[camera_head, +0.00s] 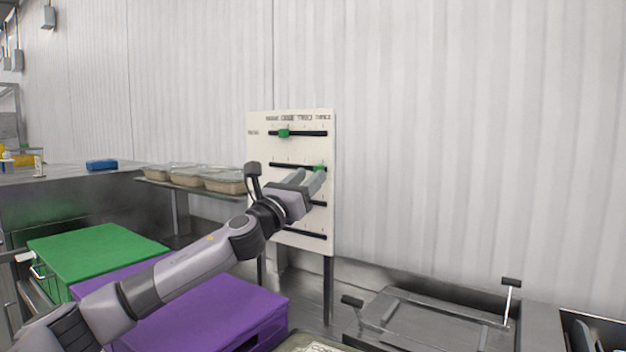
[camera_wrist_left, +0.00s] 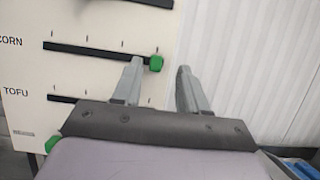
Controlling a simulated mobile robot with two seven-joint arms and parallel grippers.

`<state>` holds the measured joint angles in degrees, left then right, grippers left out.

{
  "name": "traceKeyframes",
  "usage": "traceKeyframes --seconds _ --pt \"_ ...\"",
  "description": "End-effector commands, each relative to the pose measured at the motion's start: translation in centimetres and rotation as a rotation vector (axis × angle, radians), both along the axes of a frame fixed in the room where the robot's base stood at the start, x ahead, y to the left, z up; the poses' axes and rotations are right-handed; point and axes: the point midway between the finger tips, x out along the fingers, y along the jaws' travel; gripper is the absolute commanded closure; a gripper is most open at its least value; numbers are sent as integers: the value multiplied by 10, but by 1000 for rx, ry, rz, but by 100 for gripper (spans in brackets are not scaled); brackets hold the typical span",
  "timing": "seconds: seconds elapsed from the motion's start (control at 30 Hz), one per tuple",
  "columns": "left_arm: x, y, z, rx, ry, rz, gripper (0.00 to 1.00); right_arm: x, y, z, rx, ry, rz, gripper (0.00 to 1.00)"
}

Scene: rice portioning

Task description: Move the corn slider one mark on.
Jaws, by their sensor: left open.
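The corn slider's green knob (camera_wrist_left: 156,62) is at the right end of its dark slot (camera_wrist_left: 90,51) in the left wrist view, on the row labelled CORN. My left gripper (camera_wrist_left: 160,68) is open, its two fingers pointing at the board. The knob shows between the fingertips, nearer the left finger; I cannot tell whether they touch. My right gripper is not in view.
The TOFU slot (camera_wrist_left: 63,98) is below corn, partly behind my gripper. Filled trays (camera_head: 188,177) are left of the board. A purple box (camera_head: 215,315) and green box (camera_head: 95,250) stand below.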

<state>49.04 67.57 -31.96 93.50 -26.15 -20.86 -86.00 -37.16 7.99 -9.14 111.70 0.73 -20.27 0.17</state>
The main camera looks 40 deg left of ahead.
Motion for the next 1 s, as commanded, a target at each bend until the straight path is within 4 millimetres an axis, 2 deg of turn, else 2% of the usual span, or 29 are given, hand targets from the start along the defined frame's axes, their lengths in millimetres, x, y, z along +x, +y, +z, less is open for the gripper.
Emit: traceKeyframes --seconds 0.03,0.3,1.0 --pt "-7 -1 -8 4 3 1 57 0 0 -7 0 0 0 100" --pt "-31 -4 -15 2 1 -1 57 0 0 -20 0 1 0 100" --pt "-35 -5 -15 1 0 -2 57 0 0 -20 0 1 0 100"
